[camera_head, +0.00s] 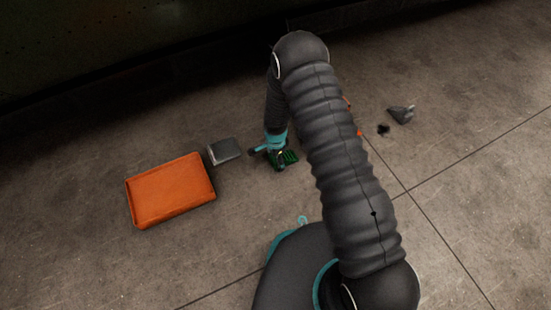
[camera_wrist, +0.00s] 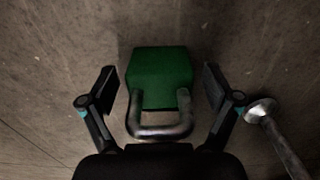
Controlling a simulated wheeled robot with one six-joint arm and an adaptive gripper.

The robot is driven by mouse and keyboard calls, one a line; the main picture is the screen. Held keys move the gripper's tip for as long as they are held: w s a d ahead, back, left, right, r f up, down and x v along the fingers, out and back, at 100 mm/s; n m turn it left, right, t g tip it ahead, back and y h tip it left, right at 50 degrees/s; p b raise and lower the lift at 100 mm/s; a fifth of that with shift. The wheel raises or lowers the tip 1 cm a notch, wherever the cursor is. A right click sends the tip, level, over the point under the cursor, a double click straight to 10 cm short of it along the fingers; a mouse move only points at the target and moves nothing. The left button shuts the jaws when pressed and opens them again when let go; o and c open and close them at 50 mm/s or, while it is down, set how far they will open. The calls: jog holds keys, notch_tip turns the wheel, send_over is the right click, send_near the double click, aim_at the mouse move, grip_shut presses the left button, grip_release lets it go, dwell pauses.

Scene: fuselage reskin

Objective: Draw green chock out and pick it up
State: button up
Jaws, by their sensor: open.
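The green chock (camera_wrist: 160,72) lies on the concrete floor, with a grey metal handle (camera_wrist: 160,131) on its near side in the wrist view. My gripper (camera_wrist: 160,88) is open, with one finger on each side of the chock and a visible gap at both sides. In the head view the green chock (camera_head: 290,157) shows only in part, below my gripper (camera_head: 279,160), and my arm hides some of the area around it.
An orange box-like item (camera_head: 171,189) and a grey block (camera_head: 224,151) lie left of the chock. A grey object (camera_head: 401,114) and a small dark piece (camera_head: 383,129) lie to the right. In the wrist view a metal rod with a round end (camera_wrist: 262,108) is near the right finger.

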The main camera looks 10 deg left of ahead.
jog(key=shift+r, duration=0.1)
notch_tip(320, 180, up, 12)
jog(key=shift+f, duration=0.1)
dwell(0.4)
dwell(0.5)
jog(key=shift+s+d+n, duration=0.2)
jog(key=shift+s+n, duration=0.25)
jog(key=shift+n, duration=0.75)
jog(key=s+d+n+g, duration=0.2)
jog(key=s+n, duration=0.1)
jog(key=s, duration=0.2)
jog(key=s+d+r+n+t+p, duration=0.2)
jog(key=s+d+r, duration=0.4)
jog(key=r, duration=1.1)
jog(key=s+d+r+n+t+p, duration=0.2)
jog(key=s+d+r, duration=0.5)
jog(key=r, duration=1)
jog(key=s+d+r+n+t+p, duration=0.2)
jog(key=s+d+r, duration=0.4)
jog(key=r, duration=1.1)
jog(key=shift+s+d+r+t+p, duration=0.25)
jog(key=shift+t+p, duration=0.55)
jog(key=shift+p, duration=0.5)
